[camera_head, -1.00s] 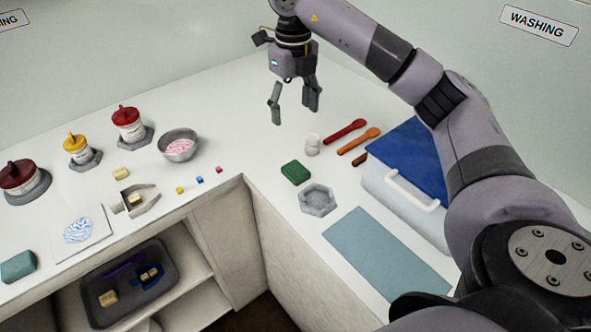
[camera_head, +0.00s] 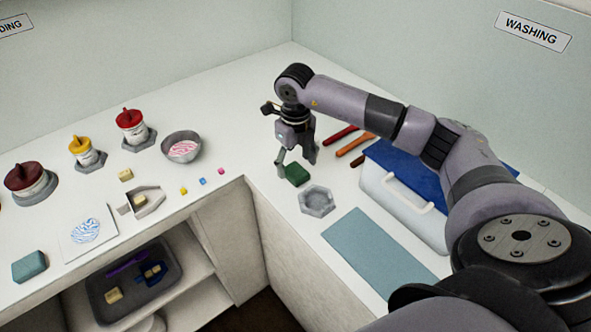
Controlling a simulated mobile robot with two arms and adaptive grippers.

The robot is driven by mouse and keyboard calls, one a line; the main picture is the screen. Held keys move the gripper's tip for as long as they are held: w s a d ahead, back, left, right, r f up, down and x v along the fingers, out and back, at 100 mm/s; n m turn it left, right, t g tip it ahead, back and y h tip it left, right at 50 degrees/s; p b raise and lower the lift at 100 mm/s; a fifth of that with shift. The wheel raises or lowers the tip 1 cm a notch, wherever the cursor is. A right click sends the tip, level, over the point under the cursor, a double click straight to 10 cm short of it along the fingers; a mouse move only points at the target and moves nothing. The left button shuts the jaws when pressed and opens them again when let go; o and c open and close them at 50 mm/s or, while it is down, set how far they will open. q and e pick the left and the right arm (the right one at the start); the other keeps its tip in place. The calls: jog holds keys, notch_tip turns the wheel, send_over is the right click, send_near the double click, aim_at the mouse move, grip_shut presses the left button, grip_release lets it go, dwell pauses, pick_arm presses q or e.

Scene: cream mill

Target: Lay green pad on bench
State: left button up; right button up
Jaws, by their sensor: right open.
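The dark green pad (camera_head: 298,175) lies on the white bench (camera_head: 265,185) near the inner corner, just behind the grey hexagonal dish. My right gripper (camera_head: 296,161) points down with its fingers apart, at the pad's far side. One finger is beside the pad's left and the other is at its upper right. The fingers look empty, and I cannot tell whether they touch the pad. My left gripper is out of view.
The hexagonal dish (camera_head: 317,201) and a flat blue-grey mat (camera_head: 378,251) lie in front of the pad. A white box with a blue lid (camera_head: 405,207) stands to the right. Red and orange tools (camera_head: 355,144) lie behind. Jars and a bowl (camera_head: 181,147) are left.

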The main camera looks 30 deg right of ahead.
jog(key=shift+f, duration=1.2)
jog(key=shift+c, duration=0.5)
jog(key=c, duration=0.9)
jog(key=shift+r, duration=0.15)
